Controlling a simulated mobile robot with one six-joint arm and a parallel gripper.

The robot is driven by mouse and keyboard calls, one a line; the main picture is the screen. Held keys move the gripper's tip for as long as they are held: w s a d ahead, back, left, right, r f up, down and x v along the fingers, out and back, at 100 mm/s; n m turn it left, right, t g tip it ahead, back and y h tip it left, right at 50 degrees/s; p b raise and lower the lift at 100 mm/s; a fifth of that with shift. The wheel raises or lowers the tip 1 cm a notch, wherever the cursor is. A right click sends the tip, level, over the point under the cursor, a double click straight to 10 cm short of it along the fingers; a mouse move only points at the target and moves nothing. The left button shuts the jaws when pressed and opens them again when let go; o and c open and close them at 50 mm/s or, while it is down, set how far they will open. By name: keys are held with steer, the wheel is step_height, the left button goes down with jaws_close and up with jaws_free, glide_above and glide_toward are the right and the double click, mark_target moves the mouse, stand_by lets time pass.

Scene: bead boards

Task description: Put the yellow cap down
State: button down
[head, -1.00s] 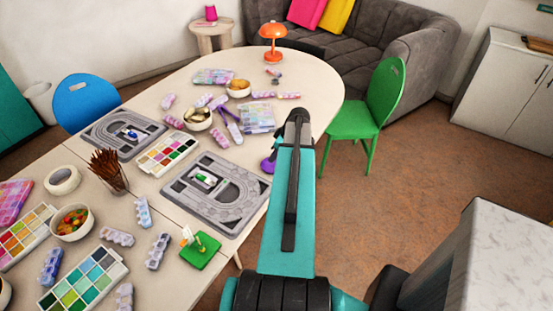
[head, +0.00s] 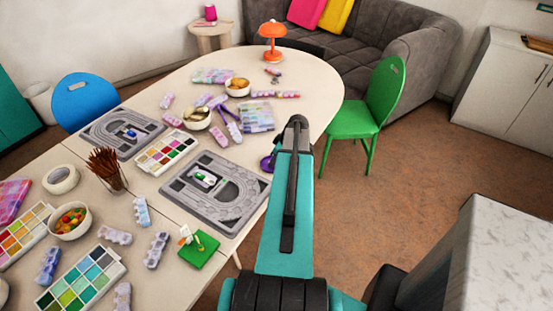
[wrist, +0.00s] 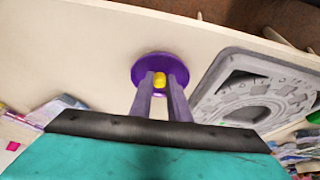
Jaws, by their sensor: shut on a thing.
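The yellow cap (wrist: 160,79) is a small rounded piece between the tips of my gripper (wrist: 161,84) in the wrist view. The gripper is shut on it. Behind the cap is a round purple disc (wrist: 147,68) on the pale table; I cannot tell whether the cap touches it. In the head view part of the purple disc (head: 265,164) shows at the table's right edge, beside my arm. My arm hides the cap and the fingertips there.
A grey bead board (head: 182,190) lies just left of the disc, another (head: 95,140) farther left. A green square (head: 206,254) lies near the front edge. Bead boxes, bowls and palettes crowd the table (head: 310,110). A green chair (head: 385,95) stands to the right.

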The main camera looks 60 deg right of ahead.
steer(key=shift+f, duration=0.15)
steer(key=c, duration=1.7)
jaws_free()
steer(key=shift+o, duration=0.2)
steer(key=shift+r+p, duration=0.4)
steer(key=shift+r, duration=0.05)
steer(key=shift+s+r+b, duration=0.15)
steer(key=shift+b, duration=0.2)
steer(key=b+v, duration=0.3)
steer(key=v, duration=0.8)
steer(key=shift+r+b, duration=0.2)
steer(key=shift+b, duration=0.1)
